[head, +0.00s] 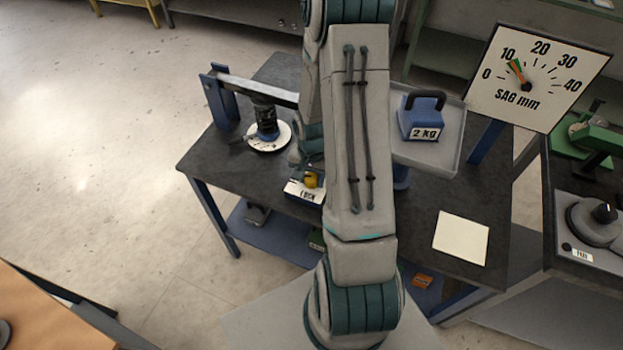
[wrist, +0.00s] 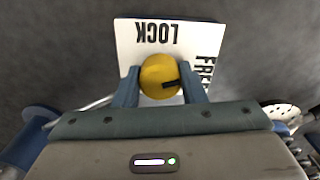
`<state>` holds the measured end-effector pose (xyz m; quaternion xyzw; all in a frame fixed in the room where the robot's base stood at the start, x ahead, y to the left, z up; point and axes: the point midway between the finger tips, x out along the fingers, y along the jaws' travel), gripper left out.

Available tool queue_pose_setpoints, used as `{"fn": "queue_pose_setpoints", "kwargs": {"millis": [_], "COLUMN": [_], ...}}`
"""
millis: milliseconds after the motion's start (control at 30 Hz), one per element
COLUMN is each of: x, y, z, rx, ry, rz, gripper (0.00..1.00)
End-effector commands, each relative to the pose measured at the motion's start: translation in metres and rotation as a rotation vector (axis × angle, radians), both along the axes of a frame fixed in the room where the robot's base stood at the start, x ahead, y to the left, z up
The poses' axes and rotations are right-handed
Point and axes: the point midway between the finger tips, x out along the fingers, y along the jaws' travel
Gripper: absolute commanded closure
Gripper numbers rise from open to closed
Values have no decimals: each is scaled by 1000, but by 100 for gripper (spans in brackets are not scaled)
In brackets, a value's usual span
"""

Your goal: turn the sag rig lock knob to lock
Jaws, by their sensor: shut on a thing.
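The yellow lock knob (wrist: 157,72) sits on a white plate (wrist: 125,37) lettered LOCK and FREE, both words upside down or turned in the wrist view. My gripper (wrist: 160,88) is shut on the knob, one blue finger on each side. The knob's black mark lies at its right edge, on the FREE side. In the head view the knob (head: 311,180) and plate (head: 299,194) show at the table's front edge, partly hidden by my arm.
A blue 2 kg weight (head: 423,117) sits on a tray (head: 450,150) right of my arm. The SAG mm dial (head: 545,80) has its needle a little past 10. A lever arm and black spring (head: 264,119) stand left. A cream sheet (head: 461,238) lies front right.

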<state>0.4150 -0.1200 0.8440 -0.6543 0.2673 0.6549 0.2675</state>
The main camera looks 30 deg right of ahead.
Motion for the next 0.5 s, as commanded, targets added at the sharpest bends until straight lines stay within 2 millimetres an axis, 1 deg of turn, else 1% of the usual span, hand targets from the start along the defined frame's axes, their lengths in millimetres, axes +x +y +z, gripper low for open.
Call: {"fn": "queue_pose_setpoints", "kwargs": {"millis": [500], "x": [0], "y": [0], "z": [-1], "rx": [0], "ry": [-2], "rz": [493], "gripper": [85]}}
